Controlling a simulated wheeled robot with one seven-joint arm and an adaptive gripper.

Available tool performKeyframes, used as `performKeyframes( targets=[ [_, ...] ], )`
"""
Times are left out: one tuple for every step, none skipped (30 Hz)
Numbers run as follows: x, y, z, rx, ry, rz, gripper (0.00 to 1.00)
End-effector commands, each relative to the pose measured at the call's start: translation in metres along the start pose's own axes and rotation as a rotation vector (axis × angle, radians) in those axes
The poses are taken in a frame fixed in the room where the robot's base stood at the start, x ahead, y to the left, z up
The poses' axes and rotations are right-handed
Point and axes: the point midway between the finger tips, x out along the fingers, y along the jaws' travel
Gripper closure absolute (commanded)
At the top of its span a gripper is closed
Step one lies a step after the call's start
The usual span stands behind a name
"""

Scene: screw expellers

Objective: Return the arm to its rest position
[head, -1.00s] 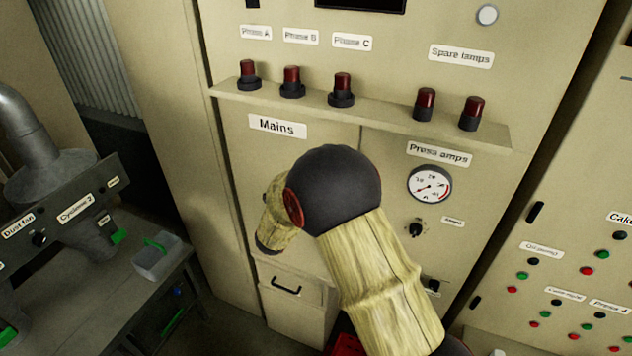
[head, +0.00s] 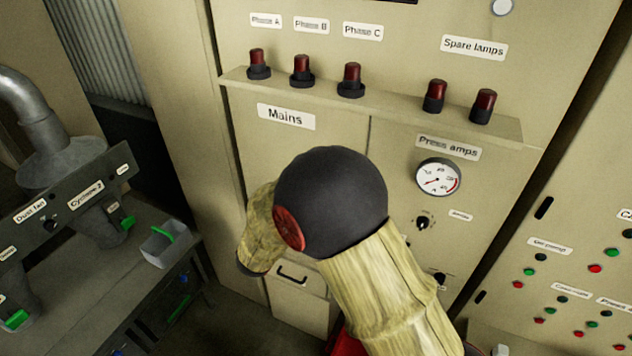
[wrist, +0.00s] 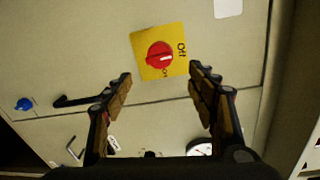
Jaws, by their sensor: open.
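My arm stands in front of the beige mains cabinet in the head view and bends at a black joint. My gripper is hidden there behind the arm. In the wrist view my gripper (wrist: 160,85) is open and empty, with its two fingers wide apart. Beyond the fingertips is a red rotary knob (wrist: 159,55) on a yellow plate (wrist: 174,70) marked "Off" and "On". The fingers appear apart from the knob.
The cabinet has a ledge (head: 380,107) with several red lamps, a press amps dial (head: 438,178) and a drawer handle (head: 292,273). At left is a bench with a small grey bin (head: 165,246). A panel of buttons (head: 580,270) is at right.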

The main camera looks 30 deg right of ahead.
Motion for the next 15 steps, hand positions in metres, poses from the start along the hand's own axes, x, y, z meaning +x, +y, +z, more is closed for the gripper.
performKeyframes(
  targets=[
    [-0.006, 0.0, 0.001, 0.0, -0.003, 0.0, 0.43],
    [-0.009, 0.0, 0.001, 0.0, -0.002, 0.001, 0.43],
    [-0.011, 0.0, 0.0, 0.0, -0.001, 0.001, 0.43],
    [-0.013, 0.0, 0.0, 0.0, -0.001, 0.001, 0.43],
    [-0.015, 0.0, 0.0, 0.0, -0.001, 0.001, 0.43],
    [-0.016, 0.0, 0.0, 0.0, -0.001, 0.0, 0.43],
    [-0.016, 0.0, 0.0, 0.0, -0.001, 0.0, 0.43],
    [-0.017, 0.0, 0.0, 0.0, -0.001, 0.0, 0.43],
    [-0.017, 0.0, 0.0, 0.0, 0.0, 0.0, 0.43],
    [-0.017, 0.0, 0.0, 0.0, 0.0, 0.0, 0.43],
    [-0.017, 0.0, 0.0, 0.0, 0.0, 0.0, 0.43],
    [-0.016, 0.0, 0.0, 0.0, 0.0, 0.0, 0.43],
    [-0.016, 0.0, 0.0, 0.0, 0.0, 0.0, 0.43],
    [-0.016, 0.0, 0.0, 0.0, 0.0, 0.0, 0.43],
    [-0.016, 0.0, 0.0, 0.0, 0.0, 0.0, 0.43]
  ],
)
